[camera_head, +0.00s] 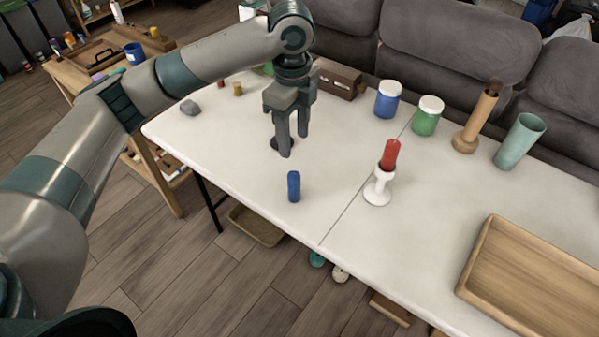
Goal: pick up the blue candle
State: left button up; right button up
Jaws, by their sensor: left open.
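The blue candle (294,187) is a short dark-blue cylinder standing upright on the white table (240,155), near its front edge. My left gripper (293,142) points down over the table, behind the candle and a little to its left in the picture. Its fingers are open, with a small gap between them, and it does not touch the candle. A dark round thing or shadow (275,144) shows by the fingertips; I cannot tell which. My right gripper is out of view.
A red candle (390,154) stands in a white holder (378,188) to the right. Blue (387,99) and green (427,116) jars, a wooden holder (465,138) and a teal cup (519,142) stand behind. A wooden tray (490,260) lies at right. Table around the blue candle is clear.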

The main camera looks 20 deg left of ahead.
pick_arm(q)
send_over(294, 172)
notch_tip(294, 172, down, 4)
jog(key=shift+r+p, duration=0.2)
jog(key=shift+p, duration=0.15)
notch_tip(294, 172, down, 8)
jog(key=shift+r+p, duration=0.1)
jog(key=shift+p, duration=0.4)
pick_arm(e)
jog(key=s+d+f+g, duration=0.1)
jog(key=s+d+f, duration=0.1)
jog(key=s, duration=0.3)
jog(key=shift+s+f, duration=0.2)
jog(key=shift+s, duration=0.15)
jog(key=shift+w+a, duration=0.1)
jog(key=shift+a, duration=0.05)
pick_arm(q)
jog(key=shift+f, duration=0.2)
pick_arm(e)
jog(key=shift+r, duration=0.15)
